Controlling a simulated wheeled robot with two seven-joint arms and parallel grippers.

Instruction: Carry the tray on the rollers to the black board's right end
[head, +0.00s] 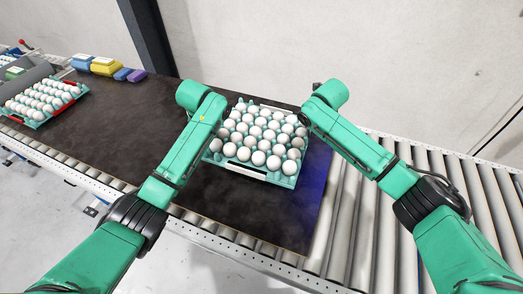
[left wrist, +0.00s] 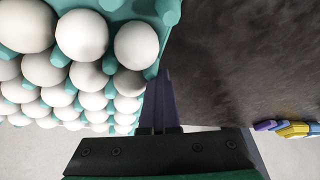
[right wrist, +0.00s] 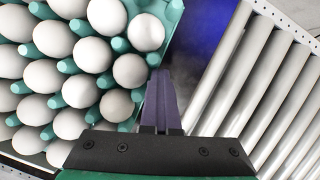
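A teal tray (head: 285,181) full of white eggs is at the right end of the black board (head: 230,222), between my two arms. Whether it rests on the board or hangs just above it I cannot tell. My left gripper (left wrist: 165,100) is shut on the tray's edge, which also shows in the left wrist view (left wrist: 150,70). My right gripper (right wrist: 162,100) is shut on the opposite edge, seen in the right wrist view (right wrist: 155,62). In the head view my wrists hide most of both grippers.
Bare rollers (head: 350,235) run to the right of the board. Another egg tray (head: 36,124) is at the far left. Blue, yellow and purple packs (head: 106,68) lie along the board's back edge. A dark post (head: 150,38) and a pale wall stand behind.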

